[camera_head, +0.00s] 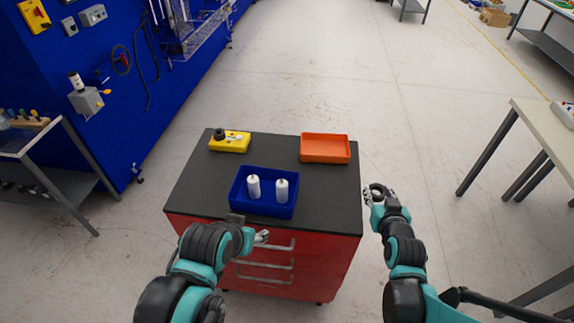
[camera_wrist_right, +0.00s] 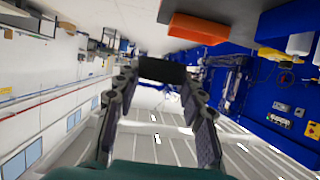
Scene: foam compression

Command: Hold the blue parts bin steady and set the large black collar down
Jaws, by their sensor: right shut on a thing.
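The blue parts bin (camera_head: 264,209) stands on the dark cart top near its front edge, with two white cylinders (camera_head: 254,187) upright inside. My right gripper (camera_head: 379,191) is off the cart's right side, shut on the large black collar (camera_head: 376,187). In the right wrist view the black collar (camera_wrist_right: 162,70) sits between the two fingertips, seen edge-on, clear of any surface. My left gripper (camera_head: 262,237) is in front of the cart, just below the bin's front wall and apart from it. Its fingers are small and partly hidden, so their opening is unclear.
An empty-looking orange tray (camera_head: 325,149) is at the cart's back right. A yellow tray (camera_head: 230,145) with a black round part and small pieces is at the back left. The cart top (camera_head: 329,190) is bare right of the bin. A table (camera_head: 540,125) stands at far right.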

